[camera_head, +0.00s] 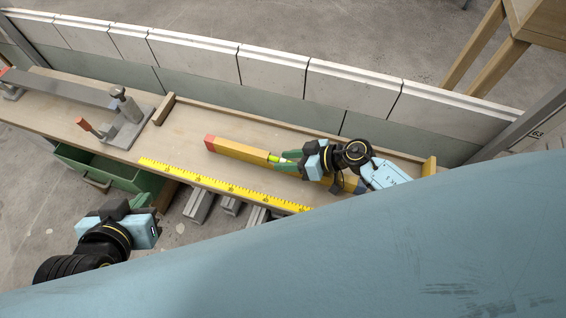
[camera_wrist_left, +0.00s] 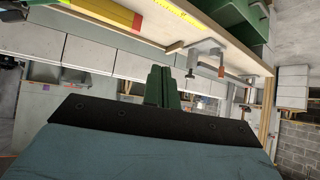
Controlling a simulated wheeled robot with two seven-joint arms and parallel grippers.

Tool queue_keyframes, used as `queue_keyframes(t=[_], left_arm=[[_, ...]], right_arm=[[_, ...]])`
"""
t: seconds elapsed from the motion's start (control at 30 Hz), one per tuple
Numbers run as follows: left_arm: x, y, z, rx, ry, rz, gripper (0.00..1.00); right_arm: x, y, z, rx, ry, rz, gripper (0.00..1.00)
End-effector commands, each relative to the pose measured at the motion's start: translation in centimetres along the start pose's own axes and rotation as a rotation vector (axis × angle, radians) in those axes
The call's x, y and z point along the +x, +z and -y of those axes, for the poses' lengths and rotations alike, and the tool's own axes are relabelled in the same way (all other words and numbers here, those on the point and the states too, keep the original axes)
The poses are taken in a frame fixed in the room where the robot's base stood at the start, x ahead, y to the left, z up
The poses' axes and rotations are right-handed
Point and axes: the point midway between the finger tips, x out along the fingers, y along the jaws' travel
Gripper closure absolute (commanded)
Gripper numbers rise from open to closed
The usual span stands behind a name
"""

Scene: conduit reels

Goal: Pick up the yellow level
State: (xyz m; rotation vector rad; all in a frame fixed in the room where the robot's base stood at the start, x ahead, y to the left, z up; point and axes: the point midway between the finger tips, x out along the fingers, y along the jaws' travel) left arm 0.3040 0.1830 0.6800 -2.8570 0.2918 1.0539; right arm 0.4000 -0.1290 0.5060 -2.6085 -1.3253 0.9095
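The yellow level (camera_head: 240,150), a long bar with a red end and a bright green patch, lies along the wooden bench in the head view. My right gripper (camera_head: 288,161) is over its middle, with green fingers at the level's two sides. Whether they press on it cannot be told, and the gripper and wrist hide part of the bar. My left gripper (camera_head: 142,203) is off the bench's front edge, away from the level. Its green fingers (camera_wrist_left: 163,86) stand together and empty in the left wrist view. A yellow bar with a red end (camera_wrist_left: 105,10) shows at that view's top left.
A yellow measuring tape or rule (camera_head: 222,186) runs along the bench's front edge. A grey clamp-like fixture (camera_head: 127,122) with an orange handle stands left. A green drawer (camera_head: 112,171) is open below the bench. A low panelled wall (camera_head: 270,72) runs behind it.

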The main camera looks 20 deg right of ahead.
Motion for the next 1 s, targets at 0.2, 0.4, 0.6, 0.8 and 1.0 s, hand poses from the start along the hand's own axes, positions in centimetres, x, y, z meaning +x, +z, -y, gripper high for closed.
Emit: queue_keyframes(t=[0.2, 0.4, 0.6, 0.8, 1.0], left_arm=[[0.0, 0.0, 0.0, 0.000, 0.000, 0.002, 1.00], [0.0, 0.1, 0.0, 0.000, 0.000, 0.002, 1.00], [0.0, 0.0, 0.1, 0.000, -0.001, 0.001, 1.00], [-0.2, 0.7, 0.2, -0.001, -0.004, 0.042, 1.00], [-0.8, 2.8, 0.6, -0.005, -0.014, 0.161, 1.00]], right_arm=[[0.0, 0.0, 0.0, 0.000, 0.000, 0.000, 0.91], [0.0, -0.1, 0.0, 0.000, 0.000, -0.002, 1.00], [0.0, -0.1, 0.0, 0.000, 0.000, -0.002, 1.00], [-0.1, -0.1, 0.1, 0.000, 0.000, -0.001, 1.00], [-0.3, -0.4, 0.3, 0.000, 0.000, -0.002, 1.00]])
